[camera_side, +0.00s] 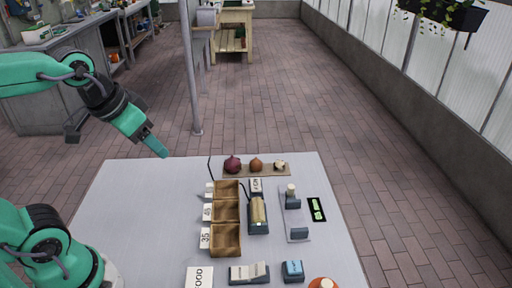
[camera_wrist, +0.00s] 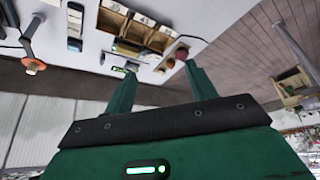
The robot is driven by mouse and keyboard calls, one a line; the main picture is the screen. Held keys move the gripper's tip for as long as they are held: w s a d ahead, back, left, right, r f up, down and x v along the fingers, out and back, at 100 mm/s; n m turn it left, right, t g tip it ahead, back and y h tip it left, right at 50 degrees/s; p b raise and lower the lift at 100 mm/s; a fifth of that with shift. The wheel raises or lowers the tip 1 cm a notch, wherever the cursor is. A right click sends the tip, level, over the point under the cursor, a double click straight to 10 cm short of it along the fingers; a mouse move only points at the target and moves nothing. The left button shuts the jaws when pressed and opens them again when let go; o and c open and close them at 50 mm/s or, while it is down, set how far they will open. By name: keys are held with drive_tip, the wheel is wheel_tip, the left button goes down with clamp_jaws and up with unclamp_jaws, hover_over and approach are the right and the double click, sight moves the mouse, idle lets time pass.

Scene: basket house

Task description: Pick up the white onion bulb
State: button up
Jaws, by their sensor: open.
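The white onion bulb (camera_side: 280,165) sits at the right end of a small wooden board (camera_side: 262,173) at the table's far edge, in the side view. A brown onion (camera_side: 256,164) is beside it, and a red onion (camera_side: 232,165) is at the left end. The red onion also shows in the wrist view (camera_wrist: 181,53), near the right fingertip. I cannot make out the white bulb in the wrist view. My gripper (camera_side: 160,150) is open and empty, raised to the left of the board and well apart from the bulbs. Its two fingers are spread in the wrist view (camera_wrist: 160,68).
Three wooden bins (camera_side: 226,211) with number cards stand mid-table. A dark device (camera_side: 258,214), a grey stand (camera_side: 298,232) and a small green display (camera_side: 316,209) are to their right. A FOOD card (camera_side: 199,277) is at the front. The left table top is clear.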

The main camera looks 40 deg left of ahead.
drive_tip(key=w+r+m+g, duration=0.1)
drive_tip(key=w+r+g, duration=0.15)
drive_tip(key=w, duration=0.95)
drive_tip(key=m+g, duration=0.3)
hover_over(278, 161)
wheel_tip(278, 161, down, 19)
drive_tip(key=shift+f, duration=0.2)
drive_tip(key=shift+w+f, duration=0.15)
drive_tip(key=shift+f, duration=0.2)
drive_tip(key=shift+f, duration=0.1)
drive_tip(key=shift+f, duration=1.2)
drive_tip(key=shift+f, duration=0.1)
drive_tip(key=shift+f, duration=2.5)
